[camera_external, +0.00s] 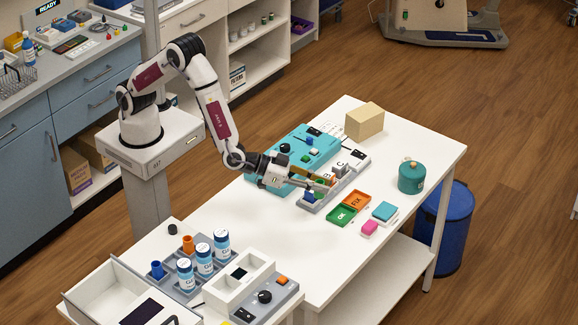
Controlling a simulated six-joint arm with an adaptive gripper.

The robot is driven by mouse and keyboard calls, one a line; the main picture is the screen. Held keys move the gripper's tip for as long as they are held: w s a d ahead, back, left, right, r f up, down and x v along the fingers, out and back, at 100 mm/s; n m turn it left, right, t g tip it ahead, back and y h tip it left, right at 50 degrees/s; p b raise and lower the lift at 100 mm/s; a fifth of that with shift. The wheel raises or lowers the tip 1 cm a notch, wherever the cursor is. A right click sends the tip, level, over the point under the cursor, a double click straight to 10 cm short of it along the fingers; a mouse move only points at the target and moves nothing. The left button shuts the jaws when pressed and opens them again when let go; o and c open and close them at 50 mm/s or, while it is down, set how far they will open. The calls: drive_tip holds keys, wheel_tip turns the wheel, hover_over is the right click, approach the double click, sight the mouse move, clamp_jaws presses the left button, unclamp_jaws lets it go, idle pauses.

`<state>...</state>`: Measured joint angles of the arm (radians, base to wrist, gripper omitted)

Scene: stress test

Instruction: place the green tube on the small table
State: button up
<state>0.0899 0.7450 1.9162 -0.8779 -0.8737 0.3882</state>
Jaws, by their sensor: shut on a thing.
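My gripper (326,187) is over the grey rack (312,208) on the long white table (262,223). Its fingers are shut on a small green thing (319,195), which looks like the green tube. Most of it is hidden by the fingers, and I cannot tell whether it is still seated in the rack. A blue tube (308,197) stands in the rack just left of it. A smaller white table (154,241) is at the lower left, with a rack of tubes on it.
Labelled white bottles (204,258), an orange tube (188,244) and an open white drawer box (105,286) crowd the lower left. Green and orange trays (342,215), a teal canister (411,177) and a tan box (364,121) are right of my gripper. The long table's front middle is clear.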

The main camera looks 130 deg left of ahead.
drive_tip(key=shift+d+f+m+t+h, duration=0.15)
drive_tip(key=shift+d+f+m+h, duration=0.05)
drive_tip(key=shift+d, duration=0.2)
drive_tip(key=shift+d+f+m+t+h, duration=0.15)
drive_tip(key=shift+d+m+h, duration=0.05)
drive_tip(key=shift+d, duration=0.15)
drive_tip(key=s+d+r+m+t+h, duration=0.1)
drive_tip(key=s+d+r+m+h, duration=0.5)
drive_tip(key=s+d+r+h, duration=0.1)
wheel_tip(320, 180, up, 2)
drive_tip(key=s+d, duration=0.1)
drive_tip(key=s, duration=0.1)
drive_tip(key=shift+s+r+t, duration=0.15)
drive_tip(key=shift+s+t, duration=0.2)
drive_tip(key=shift+t, duration=0.05)
idle(0.4)
